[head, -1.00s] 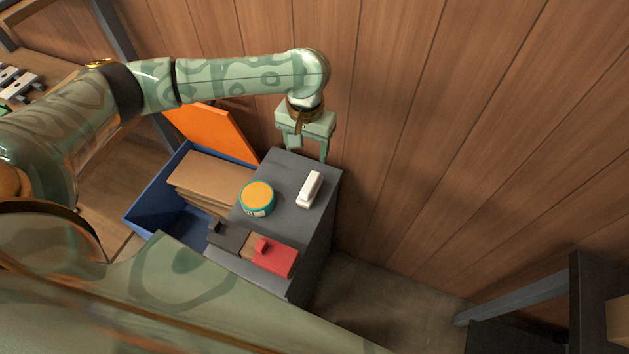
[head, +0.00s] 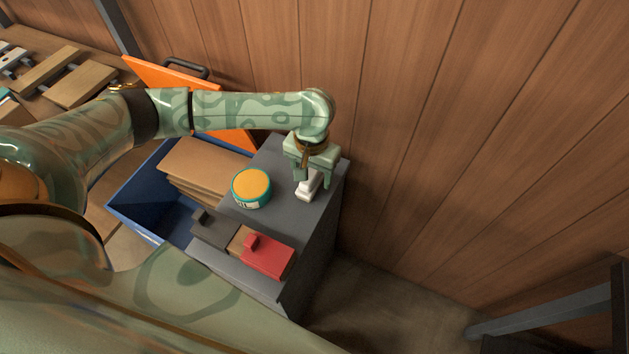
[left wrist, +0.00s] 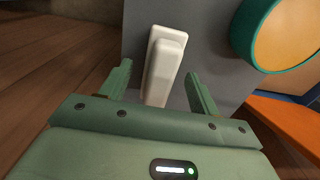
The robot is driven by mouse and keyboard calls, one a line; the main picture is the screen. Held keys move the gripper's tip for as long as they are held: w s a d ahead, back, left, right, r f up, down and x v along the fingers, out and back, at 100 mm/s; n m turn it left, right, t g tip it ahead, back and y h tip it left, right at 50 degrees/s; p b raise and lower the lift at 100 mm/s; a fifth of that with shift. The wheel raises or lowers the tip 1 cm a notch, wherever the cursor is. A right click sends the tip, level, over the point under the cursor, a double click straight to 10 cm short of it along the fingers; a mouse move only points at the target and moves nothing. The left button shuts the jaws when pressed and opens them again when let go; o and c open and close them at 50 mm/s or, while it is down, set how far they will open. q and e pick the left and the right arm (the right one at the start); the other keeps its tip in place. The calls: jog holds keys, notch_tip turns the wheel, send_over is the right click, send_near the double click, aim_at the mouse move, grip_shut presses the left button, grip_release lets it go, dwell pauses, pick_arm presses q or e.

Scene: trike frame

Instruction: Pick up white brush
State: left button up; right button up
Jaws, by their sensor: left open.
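The white brush (head: 307,190) lies on the grey cabinet top (head: 280,213). My left gripper (head: 312,182) is open above the brush, and its fingers cover the brush's far part in the head view. In the left wrist view the brush (left wrist: 163,62) runs lengthwise between the two open fingers of my left gripper (left wrist: 158,85). Gaps show on both sides of it in that view. I cannot tell how far the fingertips are above the cabinet top. My right gripper is not in view.
A round teal tin with an orange lid (head: 251,187) stands left of the brush. A red block (head: 268,257) and a dark block (head: 213,230) lie at the near edge. A blue bin (head: 150,196) holds brown boards (head: 203,165). A wooden wall (head: 420,130) rises behind.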

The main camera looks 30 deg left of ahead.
aim_at(312, 172)
pick_arm(q)
jog(key=shift+r, duration=0.1)
jog(key=c, duration=1.1)
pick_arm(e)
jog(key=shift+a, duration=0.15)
